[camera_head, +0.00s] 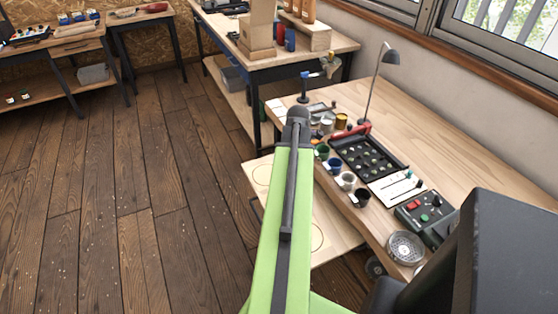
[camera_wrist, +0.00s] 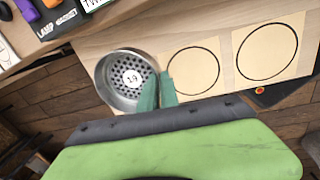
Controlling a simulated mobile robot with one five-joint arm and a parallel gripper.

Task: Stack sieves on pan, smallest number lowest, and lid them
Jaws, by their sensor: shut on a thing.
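In the wrist view a round metal sieve (camera_wrist: 112,88) has a perforated floor and a white label reading 19. My gripper (camera_wrist: 158,92), with green fingertips, is shut on the right side of its rim. I cannot tell whether the sieve touches the wood below it. Right of it are two pale squares, each with a drawn black circle: one nearer (camera_wrist: 193,71) and one farther (camera_wrist: 266,52); both look empty. In the head view a round metal dish or sieve (camera_head: 405,247) lies at the bench's near corner, with another rim partly hidden beside it. No lid is clearly identifiable.
The bench (camera_head: 470,150) holds small coloured cups (camera_head: 347,180), a black sample tray (camera_head: 366,158), a green-and-dark device (camera_head: 425,215) and a lamp (camera_head: 388,58). A lower pale board (camera_head: 300,215) with drawn circles adjoins it. The floor at left is clear.

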